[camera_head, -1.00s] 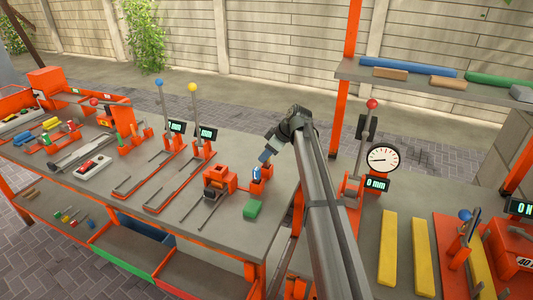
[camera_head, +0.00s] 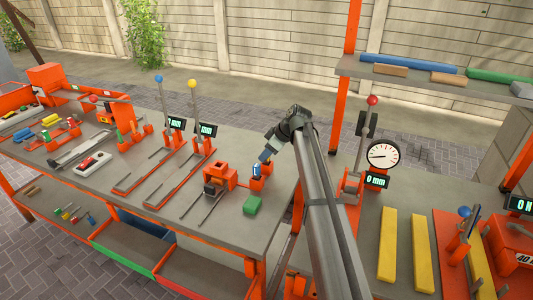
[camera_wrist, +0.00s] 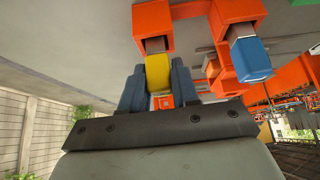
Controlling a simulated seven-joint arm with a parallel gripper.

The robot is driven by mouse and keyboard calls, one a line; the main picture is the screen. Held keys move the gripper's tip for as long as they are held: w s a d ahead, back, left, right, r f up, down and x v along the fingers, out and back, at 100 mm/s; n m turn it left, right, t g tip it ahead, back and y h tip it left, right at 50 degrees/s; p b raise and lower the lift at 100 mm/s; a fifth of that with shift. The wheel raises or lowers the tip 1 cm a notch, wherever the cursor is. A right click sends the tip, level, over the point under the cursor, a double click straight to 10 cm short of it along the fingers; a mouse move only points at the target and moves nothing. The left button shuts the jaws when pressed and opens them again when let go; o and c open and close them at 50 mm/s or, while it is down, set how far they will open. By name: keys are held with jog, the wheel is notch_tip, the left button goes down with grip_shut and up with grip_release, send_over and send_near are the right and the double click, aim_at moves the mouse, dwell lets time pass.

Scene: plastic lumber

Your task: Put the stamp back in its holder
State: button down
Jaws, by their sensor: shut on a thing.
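My gripper (camera_wrist: 158,88) is shut on a yellow stamp (camera_wrist: 157,72), which sits between its fingers in the wrist view. The stamp's far end meets an opening in the orange holder (camera_wrist: 153,18); how deep it sits cannot be told. A blue stamp (camera_wrist: 251,60) stands in the holder's neighbouring slot, to the right of my gripper in the wrist view. In the head view my gripper (camera_head: 266,157) is at the orange holder (camera_head: 267,169), near the bench's right end. The blue stamp (camera_head: 257,170) shows there, while the yellow one is hidden.
A green block (camera_head: 252,205) lies in front of the holder. An orange device (camera_head: 219,176) with rails stands left of it. Levers with blue (camera_head: 159,79) and yellow (camera_head: 193,84) knobs rise farther left. A dial gauge (camera_head: 383,155) is on the right bench, beyond a gap.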

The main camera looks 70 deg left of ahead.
jog(key=c, duration=0.8)
grip_release()
jog(key=v, duration=1.2)
